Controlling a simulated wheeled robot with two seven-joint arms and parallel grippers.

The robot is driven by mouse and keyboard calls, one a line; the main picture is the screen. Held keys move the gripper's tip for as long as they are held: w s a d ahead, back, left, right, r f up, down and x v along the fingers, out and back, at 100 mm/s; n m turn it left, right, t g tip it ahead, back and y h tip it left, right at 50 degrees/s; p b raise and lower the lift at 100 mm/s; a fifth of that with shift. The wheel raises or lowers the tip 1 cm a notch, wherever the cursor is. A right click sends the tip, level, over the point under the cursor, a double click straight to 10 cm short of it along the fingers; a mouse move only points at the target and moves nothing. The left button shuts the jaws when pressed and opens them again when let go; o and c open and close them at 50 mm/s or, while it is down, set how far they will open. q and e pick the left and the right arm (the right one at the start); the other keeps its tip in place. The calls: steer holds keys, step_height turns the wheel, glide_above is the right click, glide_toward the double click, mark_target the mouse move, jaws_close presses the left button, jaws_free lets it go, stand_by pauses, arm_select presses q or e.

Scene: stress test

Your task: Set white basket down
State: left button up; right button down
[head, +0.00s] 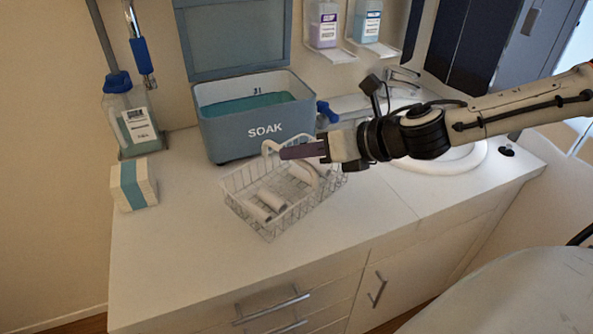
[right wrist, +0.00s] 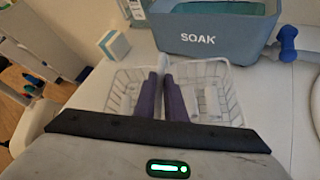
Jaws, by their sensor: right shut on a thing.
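The white wire basket (head: 238,194) is at the counter's middle, in front of the blue SOAK tub, with white cylindrical pieces (head: 270,199) inside. My right gripper (head: 284,152) reaches in from the right and is shut on the basket's white handle (head: 268,146). In the right wrist view, the purple fingers (right wrist: 162,80) are close together over the middle of the basket (right wrist: 122,92). The basket appears level and at or very near the counter top; I cannot tell whether it touches. My left gripper is not in view.
The open SOAK tub (head: 240,135) holds teal liquid just behind the basket. A white and teal box (head: 133,184) and a bottle (head: 130,118) stand at left. A sink (head: 440,160) lies at right under my arm. The counter (head: 180,250) is clear in front and left.

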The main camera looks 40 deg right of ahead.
mark_target(298, 192)
step_height(298, 192, down, 4)
steer(key=shift+b, duration=0.5)
steer(key=c, duration=1.8)
jaws_free()
steer(key=shift+r, duration=0.1)
